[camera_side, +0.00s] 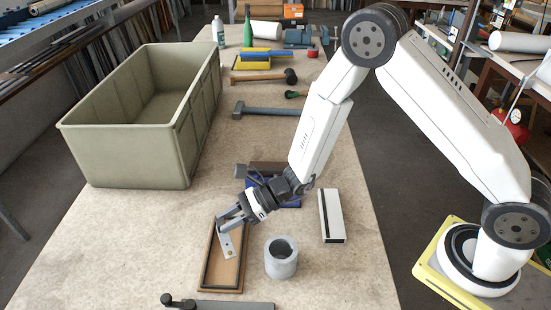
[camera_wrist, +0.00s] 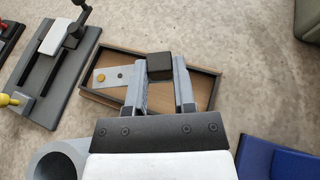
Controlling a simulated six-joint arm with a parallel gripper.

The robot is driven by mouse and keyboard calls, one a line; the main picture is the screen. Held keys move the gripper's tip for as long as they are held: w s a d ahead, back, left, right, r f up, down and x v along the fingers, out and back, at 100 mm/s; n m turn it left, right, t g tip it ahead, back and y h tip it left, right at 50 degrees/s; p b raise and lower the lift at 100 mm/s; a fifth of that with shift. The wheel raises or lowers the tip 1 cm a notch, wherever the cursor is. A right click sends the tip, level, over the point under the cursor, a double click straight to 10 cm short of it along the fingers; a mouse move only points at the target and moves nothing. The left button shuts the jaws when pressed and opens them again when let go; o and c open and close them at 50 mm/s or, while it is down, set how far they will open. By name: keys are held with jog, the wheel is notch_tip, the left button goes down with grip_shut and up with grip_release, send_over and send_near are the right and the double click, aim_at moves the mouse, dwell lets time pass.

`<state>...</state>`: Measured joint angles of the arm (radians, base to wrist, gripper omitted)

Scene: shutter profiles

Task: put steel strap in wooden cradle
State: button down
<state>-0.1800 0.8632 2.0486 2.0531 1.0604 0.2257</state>
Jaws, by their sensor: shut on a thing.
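The wooden cradle (camera_side: 235,276) is a shallow tray with a brown floor and dark rim, lying on the bench near its front. It also shows in the wrist view (camera_wrist: 205,88). My gripper (camera_side: 231,212) points down over the cradle's far part. It is shut on the steel strap (camera_side: 226,245), a light grey plate with a brass-coloured dot. In the wrist view, the strap (camera_wrist: 120,77) reaches left from my gripper (camera_wrist: 159,70), over the cradle floor. A dark block sits between the fingertips. I cannot tell whether the strap touches the floor.
A grey pipe ring (camera_side: 281,260) stands just right of the cradle. A white profile (camera_side: 332,216) and a blue block (camera_wrist: 275,158) lie nearby. A grey clamp fixture (camera_wrist: 48,70) is at the front. A large green crate (camera_side: 130,150) stands behind left. Bench left of the cradle is clear.

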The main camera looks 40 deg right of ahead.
jog(key=shift+w+f, duration=0.15)
jog(key=shift+f, duration=0.05)
jog(key=shift+a, duration=0.1)
jog(key=shift+w+a+f, duration=0.1)
jog(key=shift+w+f, duration=0.15)
jog(key=shift+f, duration=1.6)
jog(key=shift+f, duration=0.1)
jog(key=shift+c, duration=2.2)
grip_release()
